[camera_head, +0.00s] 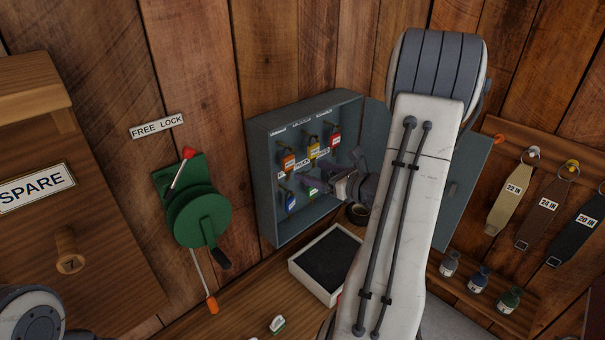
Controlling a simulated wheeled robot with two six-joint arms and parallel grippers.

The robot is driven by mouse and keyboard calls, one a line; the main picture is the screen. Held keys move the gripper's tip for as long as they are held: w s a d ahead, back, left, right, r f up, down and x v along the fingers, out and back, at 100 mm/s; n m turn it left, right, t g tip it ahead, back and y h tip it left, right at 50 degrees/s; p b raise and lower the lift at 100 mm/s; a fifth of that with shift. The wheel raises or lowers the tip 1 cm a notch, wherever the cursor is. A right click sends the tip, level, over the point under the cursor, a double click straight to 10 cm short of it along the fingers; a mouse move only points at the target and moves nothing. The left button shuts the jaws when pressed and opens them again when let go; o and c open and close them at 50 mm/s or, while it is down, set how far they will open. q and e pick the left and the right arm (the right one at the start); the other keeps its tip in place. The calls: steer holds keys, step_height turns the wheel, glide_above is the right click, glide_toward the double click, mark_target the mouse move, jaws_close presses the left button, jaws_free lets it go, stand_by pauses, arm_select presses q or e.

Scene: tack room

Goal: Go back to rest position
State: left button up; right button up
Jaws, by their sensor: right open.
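My right arm reaches up the middle right of the head view, and its gripper (322,180) is at the front of the open grey key cabinet (262,190). Its fingers are apart, and I see nothing held between them. Several coloured padlocks or tags hang in the cabinet, among them an orange one (287,161), a yellow one (313,147), a red one (335,135) and a blue one (291,201). The gripper partly covers the lower row. Of my left arm only a rounded part shows at the bottom left; its gripper is out of view.
A white-rimmed tray (312,285) with a dark bottom sits on the wooden bench below the cabinet. A green winch (200,217) is on the wall to the left. A wooden SPARE drawer unit (100,215) stands at far left. Straps (543,215) and small bottles (478,280) are at right.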

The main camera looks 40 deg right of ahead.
steer(key=s+a+f+n+g+y+b, duration=0.1)
steer(key=s+a+n+g+y, duration=0.2)
steer(key=a+n, duration=0.5)
steer(key=s+a+f+n+g+y+b, duration=0.1)
steer(key=a+n+g+y, duration=0.25)
steer(key=a, duration=0.85)
steer(key=s+a+f+n+g+y, duration=0.1)
steer(key=s+a+n+g+y, duration=0.3)
steer(key=a, duration=0.6)
steer(key=s+a+f+n+g+h+b, duration=0.1)
steer(key=s+a+n+h, duration=0.3)
steer(key=n, duration=0.9)
steer(key=s+a+f+n+g+h+b, duration=0.1)
steer(key=s+a+f+n+g+h, duration=0.2)
steer(key=s+n+h, duration=0.3)
steer(key=s+a+n+g, duration=0.1)
steer(key=s+n, duration=0.3)
steer(key=n, duration=0.4)
steer(key=shift+a+b, duration=0.25)
steer(key=shift+b, duration=0.1)
steer(key=shift+f+h, duration=0.1)
steer(key=shift+h, duration=0.15)
